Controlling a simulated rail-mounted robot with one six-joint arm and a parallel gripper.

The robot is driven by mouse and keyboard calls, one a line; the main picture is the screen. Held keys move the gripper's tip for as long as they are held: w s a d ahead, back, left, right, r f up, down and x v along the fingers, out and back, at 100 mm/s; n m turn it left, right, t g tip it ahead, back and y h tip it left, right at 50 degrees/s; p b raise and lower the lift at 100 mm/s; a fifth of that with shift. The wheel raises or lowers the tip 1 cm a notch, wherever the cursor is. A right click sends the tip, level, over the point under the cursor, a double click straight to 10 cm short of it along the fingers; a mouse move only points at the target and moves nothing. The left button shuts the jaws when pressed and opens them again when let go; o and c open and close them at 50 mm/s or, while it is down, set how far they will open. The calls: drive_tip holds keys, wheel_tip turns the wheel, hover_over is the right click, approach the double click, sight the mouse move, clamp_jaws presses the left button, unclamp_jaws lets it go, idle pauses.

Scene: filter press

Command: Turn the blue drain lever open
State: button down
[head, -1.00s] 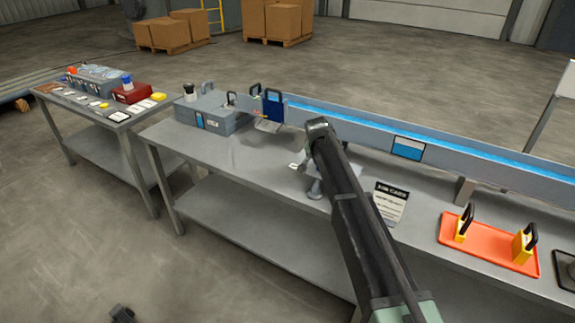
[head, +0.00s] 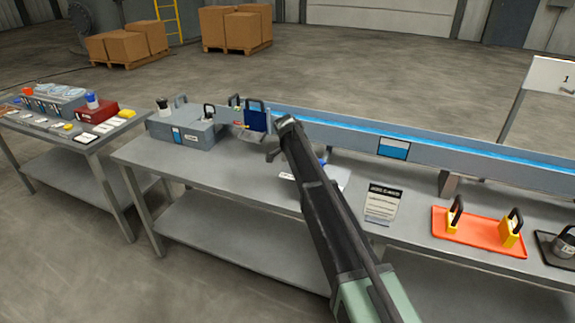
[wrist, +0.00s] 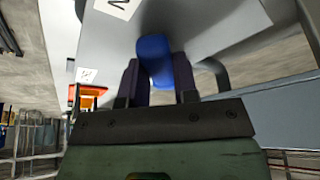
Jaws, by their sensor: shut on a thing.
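The blue drain lever (wrist: 153,52) is between the two dark fingers of my gripper (wrist: 156,74) in the wrist view. The fingers are shut on it from both sides. A small blue part (head: 323,163), probably the same lever, shows just right of my arm in the head view, low in front of the trough. My arm hides most of the valve and my fingertips there. A white card (wrist: 117,5) with a dark mark lies near the lever in the wrist view, so its full print is cut off.
A long grey trough (head: 350,135) with a blue strip runs along the bench's back. A notice card (head: 383,203) and an orange tray (head: 470,241) with yellow padlock-like pieces are to the right. A grey box (head: 181,131) and a blue plate (head: 256,120) are to the left.

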drive_tip(key=shift+w, duration=0.1)
idle(0.4)
drive_tip(key=c, duration=0.9)
unclamp_jaws()
